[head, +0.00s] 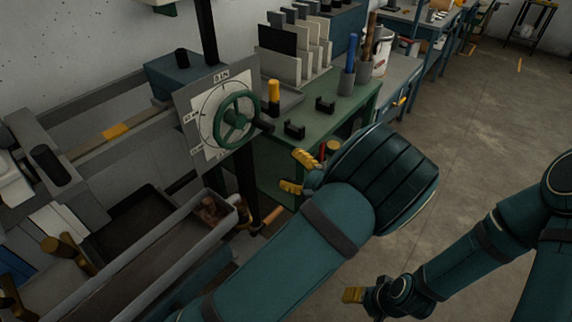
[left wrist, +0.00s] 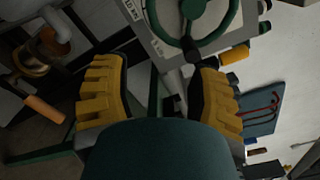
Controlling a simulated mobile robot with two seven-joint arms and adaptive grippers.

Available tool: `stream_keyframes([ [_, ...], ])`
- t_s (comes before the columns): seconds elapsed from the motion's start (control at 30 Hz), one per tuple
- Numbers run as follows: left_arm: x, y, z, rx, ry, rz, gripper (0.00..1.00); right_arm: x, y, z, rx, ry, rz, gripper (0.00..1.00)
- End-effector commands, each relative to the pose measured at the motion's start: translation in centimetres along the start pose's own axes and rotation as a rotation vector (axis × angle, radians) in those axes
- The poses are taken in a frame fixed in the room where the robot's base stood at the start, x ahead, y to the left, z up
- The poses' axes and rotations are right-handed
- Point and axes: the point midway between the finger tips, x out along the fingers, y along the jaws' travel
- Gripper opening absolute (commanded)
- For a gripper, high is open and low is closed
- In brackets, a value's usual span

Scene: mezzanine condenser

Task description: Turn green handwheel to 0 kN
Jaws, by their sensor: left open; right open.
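The green handwheel (head: 237,119) is mounted in front of a square dial plate (head: 190,112) with a white scale. The mark at the top seems to read 5 kN; the other marks are too small to read surely. A dark knob (head: 264,127) sticks out at the wheel's right. My left gripper (head: 298,172) is open and empty, below and right of the wheel, apart from it. In the left wrist view the handwheel (left wrist: 198,18) shows at the top, beyond the two open yellow fingers (left wrist: 160,95). My right gripper (head: 352,296) is low at the right, away from the wheel; only one yellow finger shows clearly.
A green bench (head: 340,125) behind holds upright plates (head: 285,65), a yellow-topped handle (head: 274,90) and tool cups (head: 347,82). A long grey trough (head: 165,245) lies below left of the wheel. The floor (head: 470,130) at the right is clear.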

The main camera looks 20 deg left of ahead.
Motion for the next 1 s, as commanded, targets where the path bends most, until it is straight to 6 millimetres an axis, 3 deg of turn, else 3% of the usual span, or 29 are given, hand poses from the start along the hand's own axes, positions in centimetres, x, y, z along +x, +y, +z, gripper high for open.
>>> stream_keyframes([
  [0.5,-2.9,0.0,0.0,-0.001,0.0,-0.001,0.59,-0.1,-0.1,0.0,0.0,0.0,0.0,0.57],
  [0.97,-3.0,0.0,0.0,-0.001,0.0,0.0,0.59,-0.2,-0.1,0.0,0.0,0.0,0.0,0.57],
  [1.0,-3.0,0.0,0.0,0.0,0.0,0.0,0.54,-0.2,-0.1,0.0,0.0,0.0,0.0,0.57],
])
